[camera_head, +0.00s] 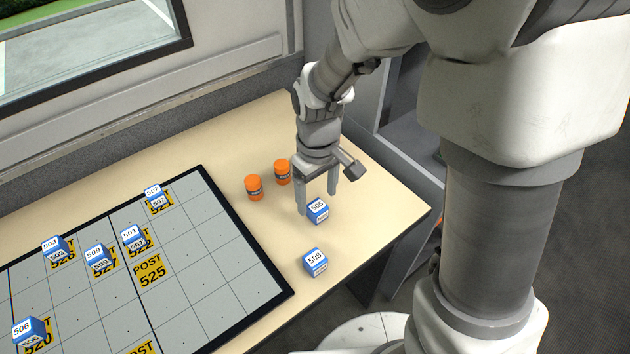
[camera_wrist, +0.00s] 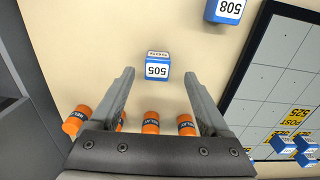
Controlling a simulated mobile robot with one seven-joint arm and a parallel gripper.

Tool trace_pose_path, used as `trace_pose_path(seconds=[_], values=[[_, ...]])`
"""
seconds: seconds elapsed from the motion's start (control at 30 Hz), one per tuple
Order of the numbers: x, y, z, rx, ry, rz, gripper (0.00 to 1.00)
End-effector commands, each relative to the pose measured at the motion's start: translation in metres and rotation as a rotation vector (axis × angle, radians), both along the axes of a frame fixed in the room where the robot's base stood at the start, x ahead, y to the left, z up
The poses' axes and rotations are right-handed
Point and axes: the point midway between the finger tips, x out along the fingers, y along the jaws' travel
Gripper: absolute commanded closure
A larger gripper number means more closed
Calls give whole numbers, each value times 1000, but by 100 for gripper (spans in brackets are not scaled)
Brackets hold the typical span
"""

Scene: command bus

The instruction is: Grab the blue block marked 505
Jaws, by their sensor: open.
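The blue block marked 505 (camera_head: 317,210) has a white top and sits on the table, right of the board. In the wrist view the 505 block (camera_wrist: 157,68) lies ahead of and between the fingertips, with clear space on both sides. My gripper (camera_head: 318,207) is open and empty, pointing down close to the block. In the wrist view my gripper (camera_wrist: 157,80) shows its two fingers spread wide. I cannot tell exactly how high the fingertips are above the table.
A blue block marked 508 (camera_head: 314,262) sits nearer the table's front edge. Orange cylinders (camera_head: 254,187) stand behind and left of the gripper. A gridded board (camera_head: 222,262) with several numbered blue blocks lies at left. The table's right edge (camera_head: 405,240) is close.

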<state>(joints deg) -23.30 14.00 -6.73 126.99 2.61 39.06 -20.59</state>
Motion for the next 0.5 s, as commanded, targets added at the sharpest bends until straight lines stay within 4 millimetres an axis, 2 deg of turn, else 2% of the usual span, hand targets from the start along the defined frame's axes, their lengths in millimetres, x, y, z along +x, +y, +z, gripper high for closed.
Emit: trace_pose_path(seconds=[0.1, 0.23, 0.33, 0.5], values=[[3, -1, -21, -2, 5, 0, 20], [4, -1, -39, -1, 4, 1, 20], [5, -1, -46, 0, 2, 0, 20], [5, -1, -47, -1, 1, 0, 20]])
